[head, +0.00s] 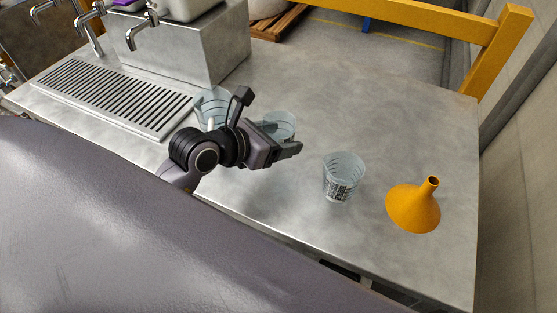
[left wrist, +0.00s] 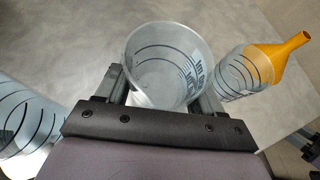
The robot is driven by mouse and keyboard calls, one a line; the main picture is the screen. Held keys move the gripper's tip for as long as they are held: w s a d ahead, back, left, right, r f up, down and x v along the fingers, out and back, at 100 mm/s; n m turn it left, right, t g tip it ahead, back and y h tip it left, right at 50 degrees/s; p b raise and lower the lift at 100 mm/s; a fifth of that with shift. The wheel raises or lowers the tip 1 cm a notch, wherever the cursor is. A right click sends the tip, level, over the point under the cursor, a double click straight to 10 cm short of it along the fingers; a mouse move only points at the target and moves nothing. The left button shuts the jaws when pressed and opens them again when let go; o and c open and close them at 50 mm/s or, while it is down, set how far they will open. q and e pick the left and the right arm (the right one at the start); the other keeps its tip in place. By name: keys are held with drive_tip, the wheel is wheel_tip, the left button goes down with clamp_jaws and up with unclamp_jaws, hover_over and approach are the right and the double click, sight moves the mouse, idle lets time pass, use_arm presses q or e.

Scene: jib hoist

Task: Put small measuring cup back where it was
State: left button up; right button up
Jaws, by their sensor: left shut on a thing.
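My left gripper (head: 284,146) is shut on a clear measuring cup (head: 282,122), over the middle of the steel counter. In the left wrist view this cup (left wrist: 165,68) sits between the two fingers with its open top up. I cannot tell whether its base touches the counter. A second clear cup (head: 343,178) with dark markings stands upright to the right. A third clear cup (head: 210,103) stands to the left, partly hidden by my wrist; it also shows at the left edge of the left wrist view (left wrist: 22,125).
An orange funnel (head: 412,208) rests spout-up near the counter's right edge. A slotted drip tray (head: 115,95) and a steel dispenser with taps (head: 190,50) are at the back left. The steel counter (head: 370,110) is clear behind the cups. A yellow rail (head: 430,18) runs beyond it.

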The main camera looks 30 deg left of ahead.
sight(276, 170)
use_arm(q)
drive_tip(key=shift+f+b, duration=0.35)
drive_tip(key=shift+f, duration=3)
drive_tip(key=shift+f, duration=0.15)
drive_tip(key=o, duration=1.2)
drive_tip(key=shift+r, duration=0.3)
drive_tip(key=shift+s+a, duration=0.15)
drive_tip(key=shift+s, duration=0.2)
drive_tip(key=v, duration=1.1)
drive_tip(key=shift+s+r, duration=0.1)
